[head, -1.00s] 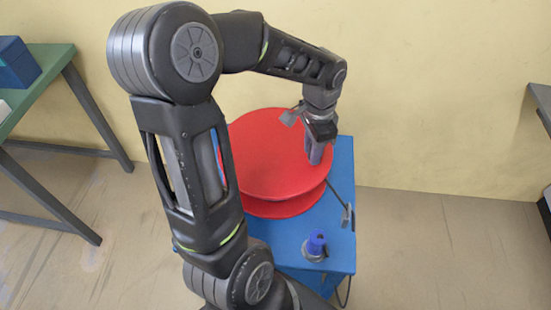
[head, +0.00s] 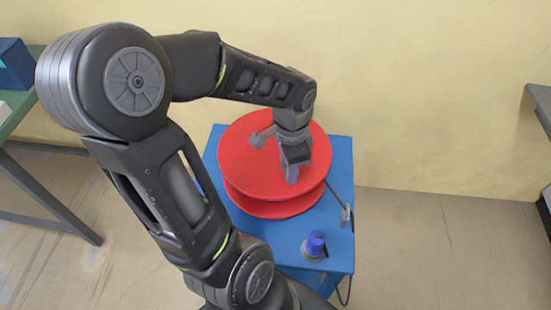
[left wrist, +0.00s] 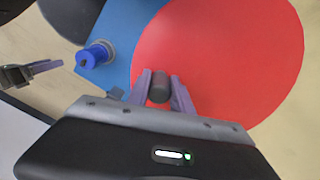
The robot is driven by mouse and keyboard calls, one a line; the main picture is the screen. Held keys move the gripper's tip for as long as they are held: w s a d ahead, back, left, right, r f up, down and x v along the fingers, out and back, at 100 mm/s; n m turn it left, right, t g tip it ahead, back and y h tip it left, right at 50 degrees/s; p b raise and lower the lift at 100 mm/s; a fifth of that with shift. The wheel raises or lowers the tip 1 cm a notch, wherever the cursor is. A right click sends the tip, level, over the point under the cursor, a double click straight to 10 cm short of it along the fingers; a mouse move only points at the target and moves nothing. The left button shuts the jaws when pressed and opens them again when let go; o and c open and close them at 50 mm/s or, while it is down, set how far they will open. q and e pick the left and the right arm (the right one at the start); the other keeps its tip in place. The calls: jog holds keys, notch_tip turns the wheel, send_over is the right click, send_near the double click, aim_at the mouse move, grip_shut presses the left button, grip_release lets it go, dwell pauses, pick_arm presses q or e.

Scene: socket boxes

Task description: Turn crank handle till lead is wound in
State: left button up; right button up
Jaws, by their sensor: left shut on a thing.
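A red drum (head: 250,165) lies flat on a blue box (head: 340,165). The crank handle is a short dark cylinder (left wrist: 159,87) standing near the edge of the drum's top in the left wrist view. My left gripper (head: 292,177) is above the drum, pointing down, shut on the handle, with a finger on each side of it. The gripper hides the handle in the head view. A blue plug (head: 315,244) sits on the box's front right corner; it also shows in the left wrist view (left wrist: 96,54). A dark lead (head: 346,292) shows below that corner.
A grey bracket (head: 346,216) stands at the box's right edge. A green table (head: 20,115) is at left; a dark bench edge is at far right. What looks like my right gripper (left wrist: 45,68) shows at the left of the wrist view. A wall stands behind the box.

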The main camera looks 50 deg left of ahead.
pick_arm(q)
jog(key=s+a, duration=0.2)
jog(key=s, duration=0.1)
jog(key=shift+s+a+p, duration=0.2)
jog(key=shift+s+p, duration=0.05)
jog(key=shift+p, duration=0.1)
jog(key=shift+s+a, duration=0.15)
jog(key=shift+s, duration=0.05)
jog(key=shift+s+a+p, duration=0.1)
jog(key=shift+s+a, duration=0.25)
jog(key=shift+a, duration=0.75)
jog(key=shift+s+a+p, duration=0.15)
jog(key=shift+s+a, duration=0.25)
jog(key=shift+a, duration=0.7)
jog(key=shift+s+a+p, duration=0.1)
jog(key=shift+s+a, duration=0.25)
jog(key=shift+a, duration=0.75)
jog(key=shift+a, duration=0.1)
jog(key=shift+w+a+b, duration=0.15)
jog(key=shift+w+a, duration=0.2)
jog(key=shift+a, duration=0.75)
jog(key=shift+w+a+b, duration=0.1)
jog(key=shift+w+a, duration=0.2)
jog(key=shift+a, duration=0.85)
jog(key=shift+w+a+b, duration=0.15)
jog(key=shift+w+a, duration=0.2)
jog(key=shift+a, duration=0.75)
